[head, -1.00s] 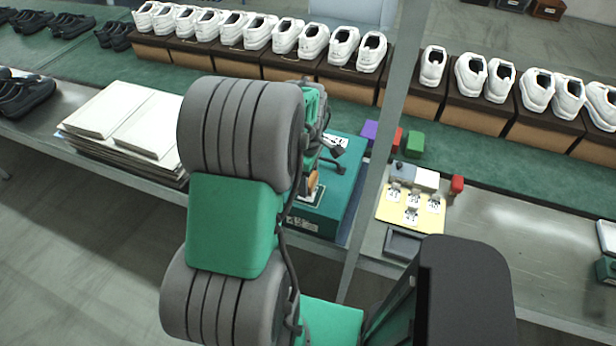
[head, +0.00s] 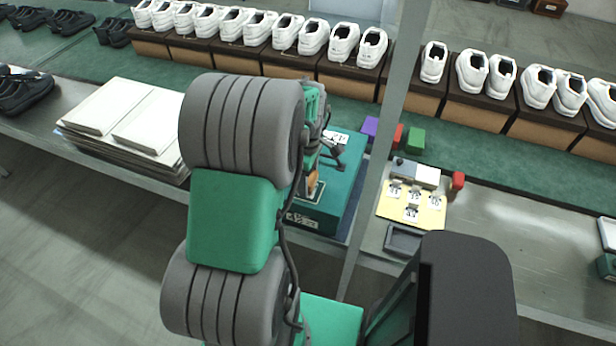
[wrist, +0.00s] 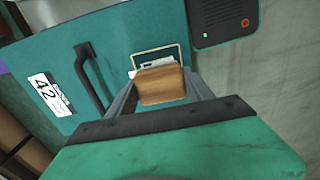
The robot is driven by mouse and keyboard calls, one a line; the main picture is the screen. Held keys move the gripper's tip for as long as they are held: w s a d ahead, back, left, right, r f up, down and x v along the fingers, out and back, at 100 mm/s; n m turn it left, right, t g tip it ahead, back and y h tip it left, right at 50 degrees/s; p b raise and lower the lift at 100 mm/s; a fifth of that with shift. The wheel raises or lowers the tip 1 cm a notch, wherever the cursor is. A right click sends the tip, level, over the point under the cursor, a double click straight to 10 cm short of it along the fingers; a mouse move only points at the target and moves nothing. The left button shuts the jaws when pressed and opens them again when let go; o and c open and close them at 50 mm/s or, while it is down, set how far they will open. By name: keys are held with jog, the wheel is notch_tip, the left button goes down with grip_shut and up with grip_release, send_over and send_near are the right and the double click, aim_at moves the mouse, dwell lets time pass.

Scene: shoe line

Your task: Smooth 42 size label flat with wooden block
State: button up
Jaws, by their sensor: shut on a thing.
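My gripper (wrist: 162,92) is shut on the wooden block (wrist: 160,85), a small brown block between its two fingers. The block is over a dark-framed panel on the teal box (wrist: 130,45). A white label (wrist: 157,60) shows behind the block's far edge; the block hides the rest of it. I cannot tell how firmly the block touches it. A white label marked 42 (wrist: 45,95) lies on the same box, left of the black handle. In the head view, the block (head: 313,183) is at the teal box (head: 345,190), and my arm hides much of the gripper.
A black handle (wrist: 88,75) stands up from the box beside the block. A dark device with a green light (wrist: 222,22) is nearby. A yellow card (head: 428,216) with several small labels lies right of the post (head: 383,150). Stacked white sheets (head: 120,120) lie left.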

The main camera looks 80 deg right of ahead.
jog(key=shift+f+b, duration=0.3)
jog(key=shift+f, duration=0.25)
jog(key=shift+w+a+r+p, duration=0.1)
jog(key=shift+a+p, duration=0.4)
jog(key=shift+a, duration=1.3)
jog(key=shift+a+f, duration=0.2)
jog(key=shift+d+b, duration=0.45)
jog(key=shift+d, duration=1.55)
jog(key=shift+r, duration=0.15)
jog(key=shift+r+p, duration=2.1)
jog(key=shift+r, duration=0.8)
